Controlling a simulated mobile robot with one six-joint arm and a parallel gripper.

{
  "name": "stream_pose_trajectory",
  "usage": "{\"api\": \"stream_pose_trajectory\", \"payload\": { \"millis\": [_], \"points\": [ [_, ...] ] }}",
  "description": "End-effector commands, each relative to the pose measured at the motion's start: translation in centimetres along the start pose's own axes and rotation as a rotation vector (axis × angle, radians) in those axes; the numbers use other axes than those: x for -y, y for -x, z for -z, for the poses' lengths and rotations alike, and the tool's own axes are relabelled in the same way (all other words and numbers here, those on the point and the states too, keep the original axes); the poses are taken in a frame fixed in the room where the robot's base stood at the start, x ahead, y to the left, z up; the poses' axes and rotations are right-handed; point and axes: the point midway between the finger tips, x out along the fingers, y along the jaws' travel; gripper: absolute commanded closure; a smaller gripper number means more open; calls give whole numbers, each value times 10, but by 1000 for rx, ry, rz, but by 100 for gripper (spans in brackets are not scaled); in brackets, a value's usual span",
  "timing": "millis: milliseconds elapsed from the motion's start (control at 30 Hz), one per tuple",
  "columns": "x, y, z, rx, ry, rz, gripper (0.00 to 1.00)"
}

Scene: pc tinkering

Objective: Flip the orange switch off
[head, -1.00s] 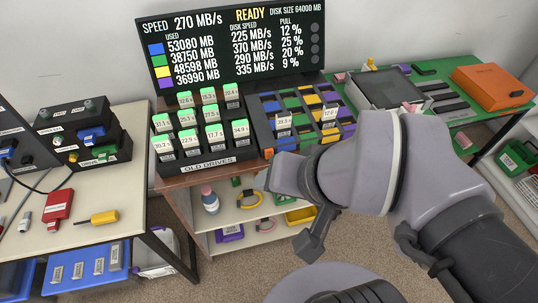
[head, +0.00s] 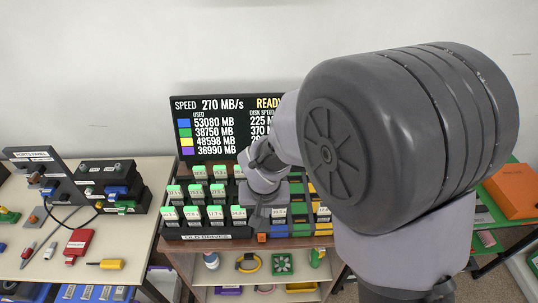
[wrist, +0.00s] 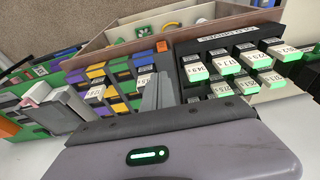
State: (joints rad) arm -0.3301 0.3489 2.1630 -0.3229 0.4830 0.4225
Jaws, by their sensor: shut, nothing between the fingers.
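The orange switch (head: 262,237) is a small block on the front edge of the desk, between the black old drives rack (head: 208,236) and the coloured drive rack (head: 298,229). In the wrist view the orange switch (wrist: 161,46) shows just beyond my fingertips. My gripper (head: 259,225) is shut and empty, pointing down, a little above and behind the switch in the head view. Its grey fingers also show in the wrist view (wrist: 160,82). I cannot tell whether the fingertips touch the switch, or which way it is set.
The old drives rack holds several green-topped drives close on the left of my gripper. A black screen (head: 215,130) stands behind, partly hidden by my arm. A left table (head: 30,263) holds tools and a red box (head: 80,243). An orange box (head: 508,190) sits at right.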

Motion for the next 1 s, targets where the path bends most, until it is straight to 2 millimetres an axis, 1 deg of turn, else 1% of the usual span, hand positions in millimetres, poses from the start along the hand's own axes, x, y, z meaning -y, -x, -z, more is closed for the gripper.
{"api": "stream_pose_trajectory", "payload": {
  "millis": [100, 333, 433, 567, 700, 900, 1000],
  "points": [
    [3, -5, 0, 4, 9, -2, 100],
    [2, -6, 0, 5, 7, -2, 100],
    [2, -14, -1, 6, 7, -3, 100],
    [2, -38, -2, 7, 7, -3, 100],
    [1, -70, -2, 7, 8, -3, 100],
    [1, -113, -2, 7, 6, -3, 100],
    [1, -128, -10, 6, 7, -3, 100]
  ]
}}
